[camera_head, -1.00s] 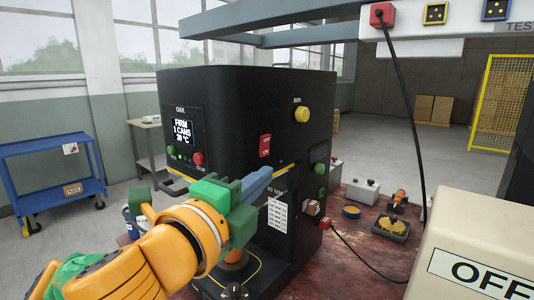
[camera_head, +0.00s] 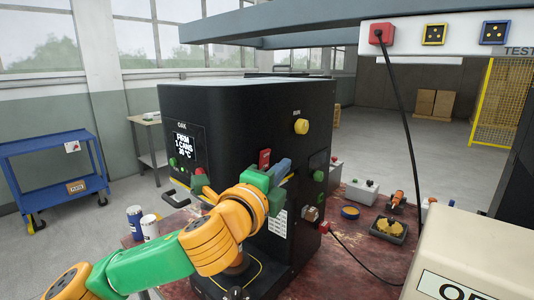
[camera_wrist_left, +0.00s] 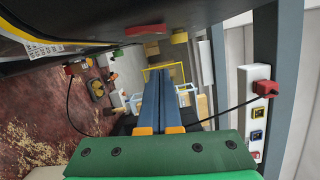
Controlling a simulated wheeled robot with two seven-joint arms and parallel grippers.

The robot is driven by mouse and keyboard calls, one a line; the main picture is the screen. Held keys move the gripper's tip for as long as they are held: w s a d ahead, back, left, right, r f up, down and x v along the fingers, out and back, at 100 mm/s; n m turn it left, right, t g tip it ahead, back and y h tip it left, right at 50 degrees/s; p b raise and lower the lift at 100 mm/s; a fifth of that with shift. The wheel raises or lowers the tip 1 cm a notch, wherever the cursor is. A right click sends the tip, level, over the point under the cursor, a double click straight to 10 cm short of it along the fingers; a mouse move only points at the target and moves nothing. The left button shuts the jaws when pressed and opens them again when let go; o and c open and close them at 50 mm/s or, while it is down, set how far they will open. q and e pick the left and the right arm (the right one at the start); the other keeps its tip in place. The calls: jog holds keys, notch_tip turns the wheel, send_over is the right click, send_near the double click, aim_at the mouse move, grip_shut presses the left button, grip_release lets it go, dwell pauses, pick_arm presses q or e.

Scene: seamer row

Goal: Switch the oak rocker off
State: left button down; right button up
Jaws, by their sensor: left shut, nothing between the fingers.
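The black seamer marked OAK (camera_head: 240,115) has a red rocker switch (camera_head: 265,156) on its right-hand face. Its lower part is hidden behind my left gripper, and I cannot read which way it is tipped. A red part, likely the rocker, also shows at the top of the left wrist view (camera_wrist_left: 146,29). My left gripper (camera_head: 285,165) is shut and empty. Its blue fingers are just below and right of the rocker in the head view; contact cannot be made out. The closed fingers (camera_wrist_left: 160,72) point straight ahead in the wrist view. My right gripper is out of view.
A yellow knob (camera_head: 301,126) is above right of the rocker, and a green button (camera_head: 319,175) below right. A cable hangs from the red plug (camera_head: 381,36). Two cans (camera_head: 149,227) stand left of the seamer. A beige box (camera_head: 480,245) fills the lower right.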

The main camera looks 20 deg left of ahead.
aim_at(263, 160)
pick_arm(q)
jog(key=a, duration=0.3)
jog(key=shift+w+a+r+p, duration=0.25)
jog(key=shift+w+p, duration=0.1)
jog(key=shift+d, duration=0.1)
jog(key=shift+w+a+r+n+p, duration=0.2)
jog(key=shift+r+n+p, duration=0.1)
jog(key=shift+p, duration=0.25)
jog(key=shift+a+n, duration=0.2)
jog(key=shift+n, duration=0.2)
jog(key=shift+f, duration=0.1)
